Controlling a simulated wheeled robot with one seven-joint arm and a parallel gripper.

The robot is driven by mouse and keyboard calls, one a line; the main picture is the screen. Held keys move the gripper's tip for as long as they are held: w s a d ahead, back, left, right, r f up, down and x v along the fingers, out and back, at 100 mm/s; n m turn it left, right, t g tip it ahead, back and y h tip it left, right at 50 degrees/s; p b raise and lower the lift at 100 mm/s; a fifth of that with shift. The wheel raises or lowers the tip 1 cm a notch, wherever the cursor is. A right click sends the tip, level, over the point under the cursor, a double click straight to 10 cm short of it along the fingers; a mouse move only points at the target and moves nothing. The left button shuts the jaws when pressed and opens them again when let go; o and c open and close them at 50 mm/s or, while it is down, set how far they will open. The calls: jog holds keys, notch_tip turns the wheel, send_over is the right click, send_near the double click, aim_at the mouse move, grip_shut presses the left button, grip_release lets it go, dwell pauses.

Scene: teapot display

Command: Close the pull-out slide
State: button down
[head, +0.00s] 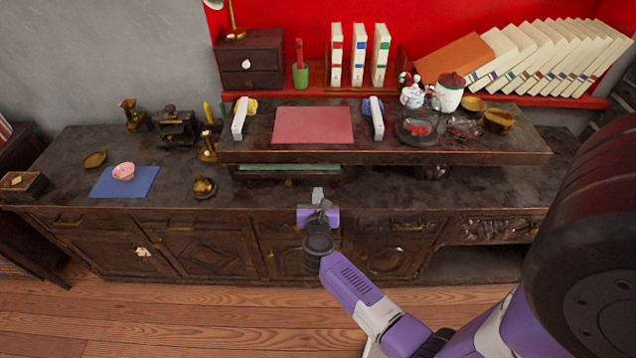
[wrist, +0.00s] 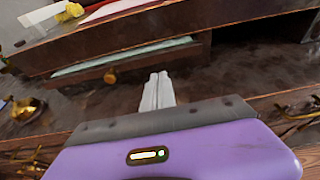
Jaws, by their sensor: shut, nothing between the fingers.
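The pull-out slide (head: 262,179) is a dark wooden panel under the raised shelf, with a pale green top surface showing. It sticks out a little from beneath the shelf's front edge. Its small brass knob (head: 289,182) is at the middle of its front. In the wrist view the slide (wrist: 150,58) and its knob (wrist: 110,77) are ahead and to the left of the fingers. My gripper (head: 318,192) is shut and empty, over the counter's front edge, right of the knob and apart from the slide. The fingers show pale grey in the wrist view (wrist: 158,88).
The raised shelf (head: 400,152) overhangs the dark counter (head: 110,205). A brass pot (head: 203,187) stands on the counter to the left, near a blue mat (head: 105,187) with a pink item. Bare counter lies right of my gripper.

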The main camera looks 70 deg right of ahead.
aim_at(318, 173)
jog(key=x, duration=0.2)
jog(key=r+x, duration=0.1)
jog(key=x, duration=0.2)
jog(key=shift+d, duration=0.15)
jog(key=d, duration=0.1)
jog(key=w+d, duration=0.1)
jog(key=d, duration=0.1)
jog(key=shift+w+d, duration=0.3)
jog(key=shift+w+d+r, duration=0.1)
jog(key=shift+d+r, duration=0.1)
jog(key=shift+d, duration=0.05)
